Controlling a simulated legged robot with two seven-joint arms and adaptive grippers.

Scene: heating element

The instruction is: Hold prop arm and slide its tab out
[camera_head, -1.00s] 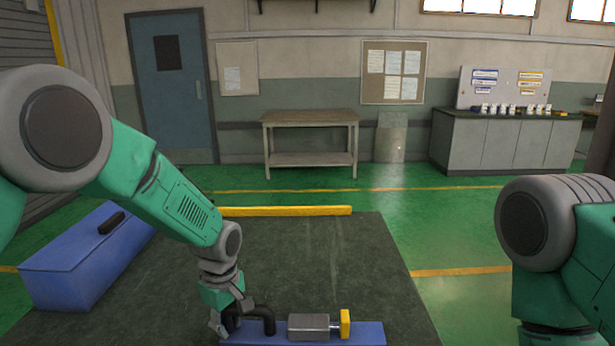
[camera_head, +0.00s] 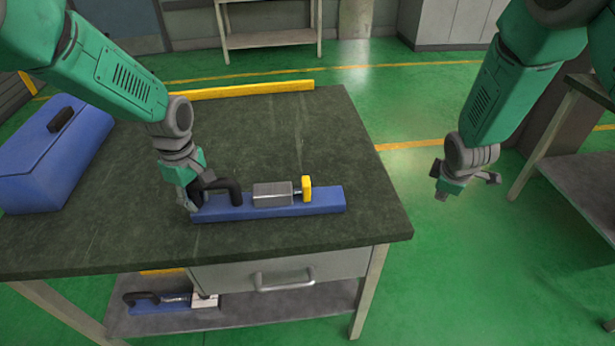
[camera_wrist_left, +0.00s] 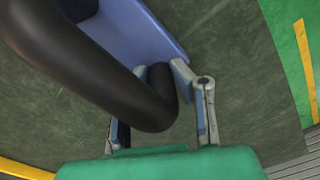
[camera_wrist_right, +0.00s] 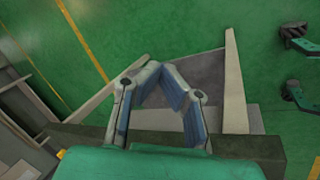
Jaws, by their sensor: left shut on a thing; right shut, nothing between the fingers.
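A long blue bar (camera_head: 328,202) lies on the dark worktop (camera_head: 300,120). It carries a bent black handle (camera_head: 234,187) at its left, a grey block (camera_head: 272,194) in its middle and a yellow tab (camera_head: 307,188) just right of the block, joined by a short thin rod. My left gripper (camera_head: 193,202) is at the bar's left end. In the left wrist view its fingers (camera_wrist_left: 160,108) are shut around the black handle, which partly hides them. My right gripper (camera_wrist_right: 158,75) is shut and empty, held in the air right of the worktop, apart from the bar.
A blue toolbox (camera_head: 55,150) stands on the worktop's left. A yellow strip (camera_head: 245,90) runs along its back edge. Below are a drawer (camera_head: 285,272) and a shelf with another blue, black-handled tool (camera_head: 158,303). Another table (camera_head: 585,180) stands far right.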

